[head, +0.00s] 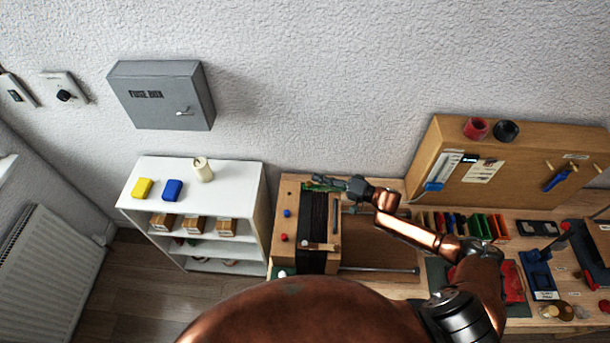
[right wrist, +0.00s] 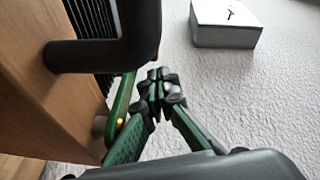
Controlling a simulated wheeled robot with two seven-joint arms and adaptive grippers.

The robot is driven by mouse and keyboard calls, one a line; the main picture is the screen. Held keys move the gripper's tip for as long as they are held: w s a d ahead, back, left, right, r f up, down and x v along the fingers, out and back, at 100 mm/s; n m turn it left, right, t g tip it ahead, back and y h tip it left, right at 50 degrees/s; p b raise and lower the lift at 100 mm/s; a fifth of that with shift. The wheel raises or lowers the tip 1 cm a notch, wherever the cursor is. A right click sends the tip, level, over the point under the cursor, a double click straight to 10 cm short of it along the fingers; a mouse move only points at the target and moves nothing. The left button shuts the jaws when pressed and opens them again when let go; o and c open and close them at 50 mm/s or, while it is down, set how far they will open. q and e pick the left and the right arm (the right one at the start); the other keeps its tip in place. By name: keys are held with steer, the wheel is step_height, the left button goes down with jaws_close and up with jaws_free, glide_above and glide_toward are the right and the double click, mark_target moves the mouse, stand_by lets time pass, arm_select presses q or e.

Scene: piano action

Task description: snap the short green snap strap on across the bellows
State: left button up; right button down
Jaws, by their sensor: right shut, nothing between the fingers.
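The bellows (head: 313,222) are a black pleated block set in a wooden case on the bench; their black folds also show at the upper left of the right wrist view (right wrist: 92,20). A narrow green strap (right wrist: 123,104) with a brass-coloured stud runs along the far end of the bellows in the wrist view. In the head view green shows at that same end (head: 318,188), partly hidden by the gripper. My right gripper (head: 325,181) is over this end. In the wrist view its fingertips (right wrist: 157,88) are together and empty, just right of the strap. My left gripper is not in view.
A black bent handle (right wrist: 120,45) sticks out from the wooden case (right wrist: 45,95) close to my right gripper. A tool board (head: 500,165) and coloured bins stand right on the bench. A white shelf (head: 240,190) stands left. The wall lies behind.

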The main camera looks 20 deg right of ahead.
steer(key=shift+s+a, duration=0.15)
steer(key=shift+s, duration=0.1)
steer(key=shift+s+d, duration=0.15)
steer(key=shift+d, duration=0.15)
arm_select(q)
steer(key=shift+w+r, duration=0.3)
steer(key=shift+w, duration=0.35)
arm_select(e)
steer(key=v, duration=1.1)
steer(key=shift+s, duration=0.25)
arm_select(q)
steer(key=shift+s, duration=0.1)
arm_select(e)
steer(key=shift+d, duration=0.1)
